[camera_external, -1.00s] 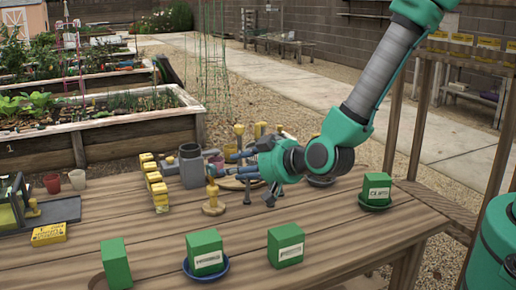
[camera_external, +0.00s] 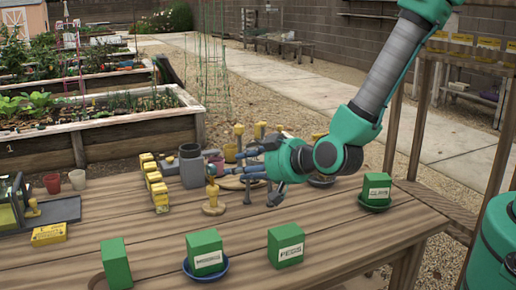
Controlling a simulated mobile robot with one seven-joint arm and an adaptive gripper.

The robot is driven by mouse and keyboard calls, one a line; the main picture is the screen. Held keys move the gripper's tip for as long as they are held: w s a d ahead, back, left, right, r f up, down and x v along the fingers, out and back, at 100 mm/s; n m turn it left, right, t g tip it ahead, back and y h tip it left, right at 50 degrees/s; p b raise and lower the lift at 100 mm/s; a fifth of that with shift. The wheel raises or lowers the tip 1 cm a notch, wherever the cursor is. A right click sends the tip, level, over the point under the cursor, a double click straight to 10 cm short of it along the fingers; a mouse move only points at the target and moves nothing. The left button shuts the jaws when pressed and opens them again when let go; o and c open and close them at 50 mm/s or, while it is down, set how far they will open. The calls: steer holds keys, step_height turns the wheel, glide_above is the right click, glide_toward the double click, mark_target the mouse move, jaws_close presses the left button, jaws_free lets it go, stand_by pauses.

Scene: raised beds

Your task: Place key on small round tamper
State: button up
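A tamper with a yellow upright handle and a round wooden base (camera_external: 213,205) stands on the table left of my gripper; I take it for the small round tamper. More yellow-handled tools (camera_external: 239,132) stand behind, partly hidden by my gripper. My gripper (camera_external: 268,178) is low over the middle of the table, right of the round-based tamper and apart from it. Its fingers are small and overlap blue and dark items behind, so I cannot tell how far they are open or whether they hold anything. I cannot make out the key.
Green boxes stand along the front, one on a blue saucer (camera_external: 187,268) and one on a green saucer (camera_external: 374,206). Yellow blocks (camera_external: 157,190), a grey container (camera_external: 191,165) and a dark peg (camera_external: 247,190) stand near the tamper.

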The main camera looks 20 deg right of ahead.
steer(key=w+d+r+m+g, duration=0.1)
steer(key=w+d+r+g, duration=0.1)
steer(key=d+r, duration=0.95)
steer(key=w+d+r+g, duration=0.2)
steer(key=d+r, duration=0.9)
steer(key=d, duration=0.2)
steer(key=s+d+r+m+g+h, duration=0.1)
steer(key=s+d+r+h, duration=0.1)
steer(key=s+d, duration=1)
steer(key=s+d+r+m+g+h, duration=0.1)
steer(key=s+d+r+m+h, duration=0.1)
steer(key=s+d, duration=1.1)
steer(key=d+r+h, duration=0.1)
steer(key=d+r, duration=0.1)
steer(key=d, duration=0.2)
steer(key=shift+d+g+h, duration=0.25)
steer(key=shift+g+h, duration=0.05)
steer(key=shift+g, duration=0.1)
steer(key=shift+r, duration=0.1)
